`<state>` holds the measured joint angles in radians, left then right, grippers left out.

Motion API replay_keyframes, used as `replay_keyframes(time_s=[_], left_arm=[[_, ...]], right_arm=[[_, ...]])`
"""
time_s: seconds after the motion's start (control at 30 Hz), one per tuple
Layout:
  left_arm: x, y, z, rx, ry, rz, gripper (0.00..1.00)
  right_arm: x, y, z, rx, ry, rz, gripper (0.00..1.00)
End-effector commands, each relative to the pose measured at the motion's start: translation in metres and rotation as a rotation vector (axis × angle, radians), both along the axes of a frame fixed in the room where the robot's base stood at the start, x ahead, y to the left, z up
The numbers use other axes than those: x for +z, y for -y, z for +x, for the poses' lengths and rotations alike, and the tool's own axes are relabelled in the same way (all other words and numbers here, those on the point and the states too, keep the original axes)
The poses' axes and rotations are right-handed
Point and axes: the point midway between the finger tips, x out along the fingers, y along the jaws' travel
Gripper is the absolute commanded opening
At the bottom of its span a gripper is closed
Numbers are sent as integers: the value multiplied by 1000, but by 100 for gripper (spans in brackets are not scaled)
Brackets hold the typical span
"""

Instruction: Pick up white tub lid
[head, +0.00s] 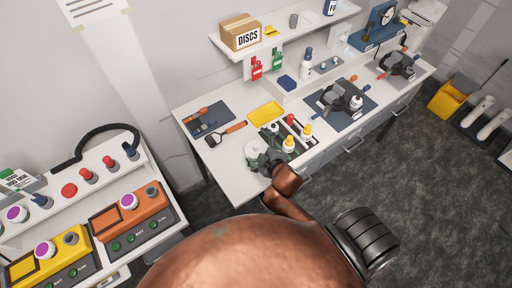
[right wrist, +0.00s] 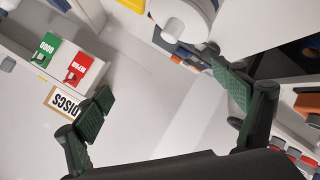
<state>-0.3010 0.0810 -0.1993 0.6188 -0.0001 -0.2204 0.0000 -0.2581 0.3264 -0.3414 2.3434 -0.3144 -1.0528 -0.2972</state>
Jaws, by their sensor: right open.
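A white round object (head: 252,147), which looks like the white tub with its lid, stands at the near left part of the bench top. In the right wrist view a white rounded object (right wrist: 185,22) shows at the top edge, partly cut off, beyond the fingertips. I cannot make out the lid's edge from the tub. My right gripper (head: 262,161) is right beside the white object in the head view and partly overlaps it. In its wrist view the right gripper (right wrist: 165,98) has its green-padded fingers wide apart with nothing between them. My left gripper is not in view.
Dropper bottles (head: 289,144) in a dark rack stand just right of the gripper. A yellow tray (head: 266,113) and an orange-handled tool (head: 233,128) lie behind. A shelf with a DISCS box (head: 240,33) overhangs the back. A console (head: 130,215) stands at the left.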

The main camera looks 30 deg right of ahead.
Motion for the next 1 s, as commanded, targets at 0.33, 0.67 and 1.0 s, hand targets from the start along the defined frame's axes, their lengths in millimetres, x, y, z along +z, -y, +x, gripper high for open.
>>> replay_keyframes(time_s=[0.33,0.67,1.0], left_arm=[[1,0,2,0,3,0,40],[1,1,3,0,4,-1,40],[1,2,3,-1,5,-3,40]], right_arm=[[227,-262,50,846,1010,-1098,89],[72,-321,-43,-1451,-1511,1893,89],[-6,-44,23,-1280,-720,1015,89]])
